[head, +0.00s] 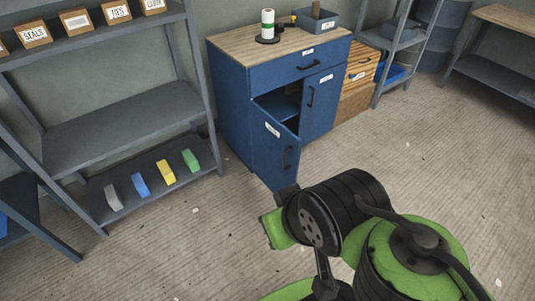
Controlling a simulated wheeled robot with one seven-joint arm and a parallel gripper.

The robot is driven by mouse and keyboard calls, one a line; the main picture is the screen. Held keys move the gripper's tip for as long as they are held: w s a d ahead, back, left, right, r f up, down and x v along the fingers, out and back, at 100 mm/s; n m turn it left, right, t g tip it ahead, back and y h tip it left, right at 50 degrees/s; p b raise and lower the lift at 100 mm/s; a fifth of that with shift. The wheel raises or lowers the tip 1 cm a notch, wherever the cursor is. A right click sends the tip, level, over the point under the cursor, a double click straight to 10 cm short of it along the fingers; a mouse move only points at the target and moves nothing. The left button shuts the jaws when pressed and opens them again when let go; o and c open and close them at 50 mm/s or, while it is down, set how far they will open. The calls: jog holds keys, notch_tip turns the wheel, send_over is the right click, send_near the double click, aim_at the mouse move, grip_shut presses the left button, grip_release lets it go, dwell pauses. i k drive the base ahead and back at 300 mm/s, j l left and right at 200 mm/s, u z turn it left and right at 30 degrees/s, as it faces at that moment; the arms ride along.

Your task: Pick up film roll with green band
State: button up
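The film roll with the green band (267,23) is a white upright cylinder with a green stripe around its middle. It stands on a black round base (267,40) on the wooden top of the blue cabinet (225,100), towards the back. My green and black arm fills the lower right of the head view, well in front of the cabinet and apart from the roll. I cannot make out any fingers of my gripper; only arm links show.
The cabinet's lower left door (275,155) hangs open towards me. A grey bin (318,20) and a small yellow and black item stand beside the roll. A grey shelf (110,125) with coloured blocks is at left. Wooden crates (360,65) stand right of the cabinet. Floor at right is mostly clear.

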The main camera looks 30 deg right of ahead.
aim_at(268, 14)
jog(key=i+l+u, duration=0.1)
jog(key=l+u, duration=0.2)
jog(key=l, duration=0.35)
jog(key=l+u, duration=0.35)
jog(key=l, duration=0.3)
jog(key=k+l+u, duration=0.1)
jog(key=l+u, duration=0.2)
jog(key=l, duration=0.35)
jog(key=k+l+u, duration=0.1)
jog(key=l+u, duration=0.2)
jog(key=l, duration=0.35)
jog(key=l+u, duration=0.25)
jog(key=l, duration=0.2)
jog(key=k+l+u, duration=0.1)
jog(key=l+u, duration=0.15)
jog(key=l, duration=0.2)
jog(key=k+l+u, duration=0.1)
jog(key=l+u, duration=0.15)
jog(key=l, duration=0.15)
jog(key=k+l+u, duration=0.25)
jog(key=l, duration=0.2)
jog(key=k+l+u, duration=0.1)
jog(key=l+u, duration=0.15)
jog(key=i+l+u, duration=0.1)
jog(key=l+u, duration=0.4)
jog(key=l, duration=0.4)
jog(key=k+l+u, duration=0.1)
jog(key=l+u, duration=0.4)
jog(key=l, duration=0.4)
